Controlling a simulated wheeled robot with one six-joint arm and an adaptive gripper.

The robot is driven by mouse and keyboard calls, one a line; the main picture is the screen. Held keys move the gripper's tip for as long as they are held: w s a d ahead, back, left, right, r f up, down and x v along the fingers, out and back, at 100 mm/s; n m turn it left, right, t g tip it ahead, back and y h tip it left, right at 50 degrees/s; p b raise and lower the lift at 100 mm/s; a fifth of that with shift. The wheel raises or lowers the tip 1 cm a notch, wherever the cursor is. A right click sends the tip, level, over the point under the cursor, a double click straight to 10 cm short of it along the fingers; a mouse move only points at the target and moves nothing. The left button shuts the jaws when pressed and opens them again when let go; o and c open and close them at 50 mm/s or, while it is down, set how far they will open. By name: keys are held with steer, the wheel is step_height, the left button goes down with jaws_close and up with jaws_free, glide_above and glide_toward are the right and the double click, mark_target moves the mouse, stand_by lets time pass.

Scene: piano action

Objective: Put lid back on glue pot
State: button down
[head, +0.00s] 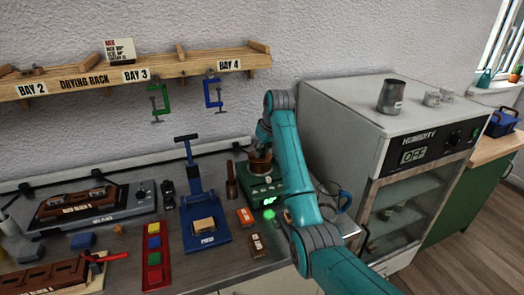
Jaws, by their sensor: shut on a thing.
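The glue pot (260,164) is a small brown pot. It sits on the green heater box (265,185), which has a lit display, at the back of the bench. My gripper (261,149) is directly above the pot, small and dark in this view and partly hidden by my teal arm. It is shut on the lid, which is hard to make out between the fingers and the pot top. I cannot tell whether the lid touches the rim.
A blue press (205,225) stands left of the heater, with a wooden-handled tool (231,183) between them. Small orange and brown boxes (256,244) lie in front. The humidity cabinet (395,150) stands close on the right. The drying rack (130,75) hangs above.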

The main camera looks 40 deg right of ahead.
steer(key=shift+c, duration=2)
jaws_free()
steer(key=shift+r, duration=0.15)
steer(key=shift+r, duration=3.35)
steer(key=shift+c, duration=0.3)
